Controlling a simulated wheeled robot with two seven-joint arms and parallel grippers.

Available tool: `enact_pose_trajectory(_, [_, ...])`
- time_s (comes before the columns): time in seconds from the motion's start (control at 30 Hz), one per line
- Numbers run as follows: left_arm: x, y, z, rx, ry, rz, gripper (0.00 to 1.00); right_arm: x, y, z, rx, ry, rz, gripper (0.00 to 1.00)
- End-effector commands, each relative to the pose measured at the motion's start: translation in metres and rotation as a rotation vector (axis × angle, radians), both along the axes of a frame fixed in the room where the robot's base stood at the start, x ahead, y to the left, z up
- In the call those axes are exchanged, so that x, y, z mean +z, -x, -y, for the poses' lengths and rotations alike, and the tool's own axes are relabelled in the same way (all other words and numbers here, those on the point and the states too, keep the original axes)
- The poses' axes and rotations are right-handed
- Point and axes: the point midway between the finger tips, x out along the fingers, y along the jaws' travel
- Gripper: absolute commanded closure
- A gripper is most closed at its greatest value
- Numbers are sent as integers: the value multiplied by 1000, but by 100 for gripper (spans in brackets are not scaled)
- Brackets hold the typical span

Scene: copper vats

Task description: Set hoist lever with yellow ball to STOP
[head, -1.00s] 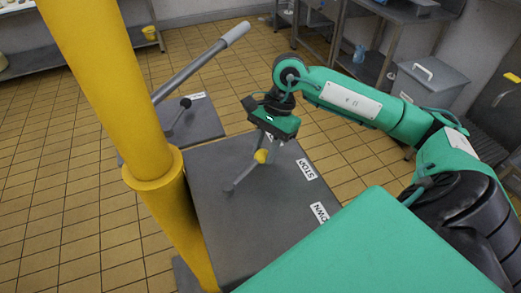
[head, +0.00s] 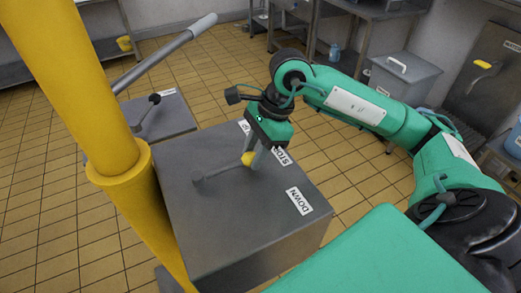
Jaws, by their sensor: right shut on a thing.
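The hoist lever (head: 215,172) is a grey arm with a yellow ball (head: 248,160) at its end, on top of a grey metal box (head: 235,215). The lever points from its pivot toward the STOP label (head: 283,156), which is partly hidden by my gripper. The DOWN label (head: 299,201) is nearer to me. A third label (head: 244,127) at the far edge is mostly covered. My right gripper (head: 252,156) points down and is shut on the yellow ball. My left gripper is not in view.
A thick yellow post (head: 85,90) stands at the left of the box. A grey bin (head: 402,78) and benches stand at the back; tiled floor lies between.

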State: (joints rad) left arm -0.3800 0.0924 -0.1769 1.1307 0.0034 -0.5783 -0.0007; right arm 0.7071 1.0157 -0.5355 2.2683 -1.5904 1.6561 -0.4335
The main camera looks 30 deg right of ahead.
Motion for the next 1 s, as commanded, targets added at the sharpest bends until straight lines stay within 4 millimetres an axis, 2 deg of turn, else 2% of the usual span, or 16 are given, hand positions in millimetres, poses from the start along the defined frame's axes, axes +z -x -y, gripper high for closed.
enact_pose_trajectory(0.3, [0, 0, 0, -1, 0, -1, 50, 1, -1, 0, -2, -1, 2, 100])
enact_pose_trajectory(0.33, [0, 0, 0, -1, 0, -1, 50, 1, -1, 0, -2, -1, 2, 67])
enact_pose_trajectory(0.43, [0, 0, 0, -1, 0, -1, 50, 1, -1, 0, -2, 0, 2, 50])
enact_pose_trajectory(0.77, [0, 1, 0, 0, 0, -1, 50, 3, -1, 1, -2, 0, 1, 50])
enact_pose_trajectory(0.87, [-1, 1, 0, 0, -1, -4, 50, 12, -1, 5, -3, 1, 4, 50])
enact_pose_trajectory(1.0, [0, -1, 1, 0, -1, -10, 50, 36, 1, 15, -3, 2, 7, 50])
